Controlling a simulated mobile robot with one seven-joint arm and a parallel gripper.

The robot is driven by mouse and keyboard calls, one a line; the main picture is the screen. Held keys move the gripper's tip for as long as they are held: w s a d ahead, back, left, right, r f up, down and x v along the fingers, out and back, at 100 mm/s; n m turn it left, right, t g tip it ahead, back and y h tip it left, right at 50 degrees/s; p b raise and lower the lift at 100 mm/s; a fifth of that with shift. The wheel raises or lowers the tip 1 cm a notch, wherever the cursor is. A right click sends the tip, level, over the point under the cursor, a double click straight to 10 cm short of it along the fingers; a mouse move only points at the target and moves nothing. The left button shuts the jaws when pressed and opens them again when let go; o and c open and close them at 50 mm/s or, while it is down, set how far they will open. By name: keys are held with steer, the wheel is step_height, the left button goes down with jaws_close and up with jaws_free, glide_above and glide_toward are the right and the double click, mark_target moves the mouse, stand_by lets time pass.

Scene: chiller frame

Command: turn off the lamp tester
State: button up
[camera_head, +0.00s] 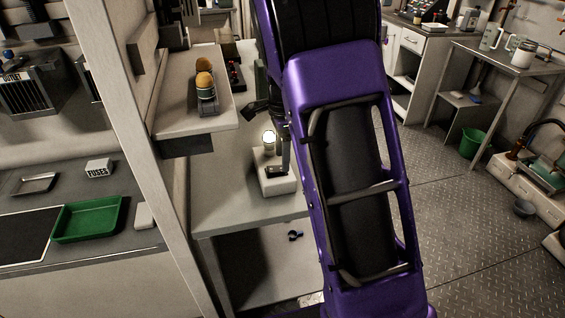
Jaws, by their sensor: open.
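The lamp tester (277,185) is a small white box on the grey bench, left of my purple arm. Its round bulb (269,139) is lit and glows on top of the box. A dark switch-like part (277,171) shows on the box's upper face. My gripper (267,130) is at the tester, partly hidden behind my arm. Its dark fingers are apart, one to the upper left of the bulb and one to its right, reaching down toward the dark part. I cannot tell whether the finger touches it.
A shelf (170,122) with an orange-topped item (205,85) juts out above the bench at left. A pale post (135,130) stands left of the bench. A green tray (88,220) and a FUSES box (99,168) lie beyond it. Open floor (460,220) is at right.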

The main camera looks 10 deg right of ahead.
steer(key=shift+f, duration=1.1)
